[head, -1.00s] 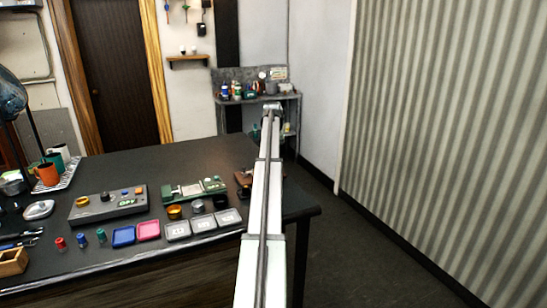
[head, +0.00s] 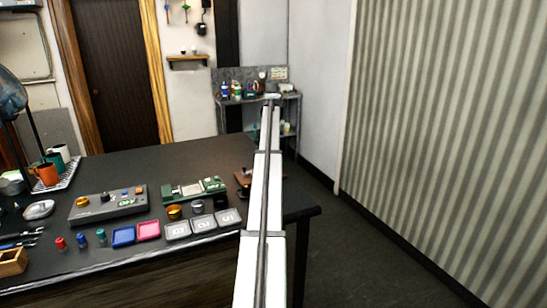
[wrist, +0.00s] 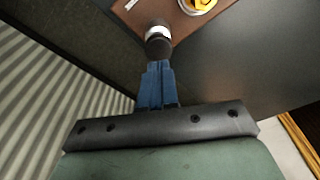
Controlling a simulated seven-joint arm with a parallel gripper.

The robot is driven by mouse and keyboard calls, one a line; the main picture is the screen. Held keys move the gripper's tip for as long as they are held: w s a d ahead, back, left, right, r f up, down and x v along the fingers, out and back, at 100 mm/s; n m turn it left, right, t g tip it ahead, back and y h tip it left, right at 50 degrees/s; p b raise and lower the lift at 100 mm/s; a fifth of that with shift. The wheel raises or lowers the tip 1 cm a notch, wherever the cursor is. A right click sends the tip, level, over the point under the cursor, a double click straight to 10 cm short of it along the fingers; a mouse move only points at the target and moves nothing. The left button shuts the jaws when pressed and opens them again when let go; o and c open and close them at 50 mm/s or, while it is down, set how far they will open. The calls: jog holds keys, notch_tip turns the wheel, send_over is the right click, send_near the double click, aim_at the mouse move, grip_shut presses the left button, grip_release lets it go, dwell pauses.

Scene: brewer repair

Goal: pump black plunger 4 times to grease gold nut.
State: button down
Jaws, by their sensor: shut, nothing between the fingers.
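The black plunger (wrist: 158,47) shows in the wrist view as a round dark knob with a pale collar behind it, at the edge of a brown base (wrist: 190,24). The gold nut (wrist: 203,5) sits on that base and is cut off by the top of the picture. My gripper (wrist: 160,64) has its blue fingers together and empty, with the tips lined up with the plunger knob. I cannot tell whether they touch it. In the head view the brown base (head: 242,179) is partly hidden behind my arm, and my fingers are not visible.
The dark table (head: 190,155) also holds a green device (head: 195,189), a grey button box (head: 108,205), small grey trays (head: 203,225), and blue and pink trays. A back shelf (head: 262,103) holds bottles. A corrugated wall (head: 440,130) stands to the right.

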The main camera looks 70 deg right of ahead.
jog(key=shift+r, duration=0.55)
notch_tip(320, 180, up, 6)
dwell(0.7)
jog(key=shift+f, duration=0.1)
dwell(0.5)
jog(key=shift+f, duration=4.25)
